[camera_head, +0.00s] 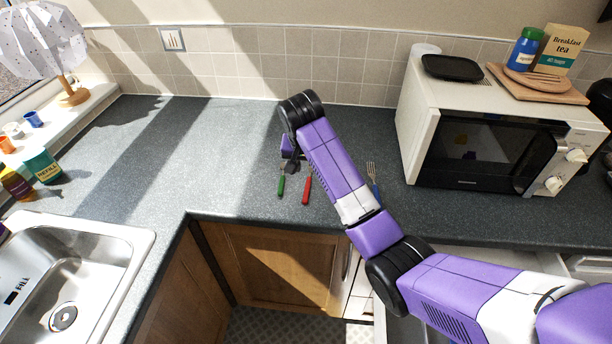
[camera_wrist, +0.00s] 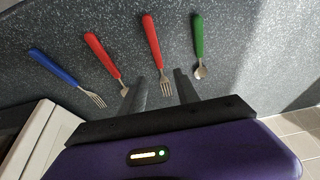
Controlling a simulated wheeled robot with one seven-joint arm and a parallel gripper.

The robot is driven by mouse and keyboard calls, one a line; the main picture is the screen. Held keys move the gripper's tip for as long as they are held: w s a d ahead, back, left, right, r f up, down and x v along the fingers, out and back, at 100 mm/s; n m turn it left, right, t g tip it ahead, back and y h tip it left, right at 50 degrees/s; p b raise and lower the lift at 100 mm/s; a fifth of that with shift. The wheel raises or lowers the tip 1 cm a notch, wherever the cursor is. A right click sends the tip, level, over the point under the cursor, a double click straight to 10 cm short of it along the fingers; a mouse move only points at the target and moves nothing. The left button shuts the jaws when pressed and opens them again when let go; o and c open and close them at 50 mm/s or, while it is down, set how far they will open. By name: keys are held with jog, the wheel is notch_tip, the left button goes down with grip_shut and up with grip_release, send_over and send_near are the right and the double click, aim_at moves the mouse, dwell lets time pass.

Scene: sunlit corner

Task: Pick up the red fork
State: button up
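A red-handled fork (camera_wrist: 152,40) lies on the grey counter, tines toward me, in the wrist view. My gripper (camera_wrist: 161,80) is open, its two dark fingers on either side of the fork's tines in the picture, with nothing between them gripped. I cannot tell how high the fingertips are above the counter. A second red-handled utensil (camera_wrist: 102,54) lies left of it; its head is partly hidden by the left finger. In the head view, one red handle (camera_head: 307,190) shows beside my arm, and my gripper (camera_head: 290,165) is mostly hidden by it.
A green-handled spoon (camera_wrist: 199,40) lies to the right in the wrist view, close to the right finger. A blue-handled fork (camera_wrist: 55,67) lies at the left. A microwave (camera_head: 420,130) stands at the right. The counter (camera_head: 220,150) left of the utensils is clear.

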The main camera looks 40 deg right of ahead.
aim_at(309, 179)
jog(key=shift+p+x, duration=0.8)
jog(key=shift+x, duration=2.25)
jog(key=shift+a+f, duration=0.1)
jog(key=shift+a, duration=0.05)
grip_shut()
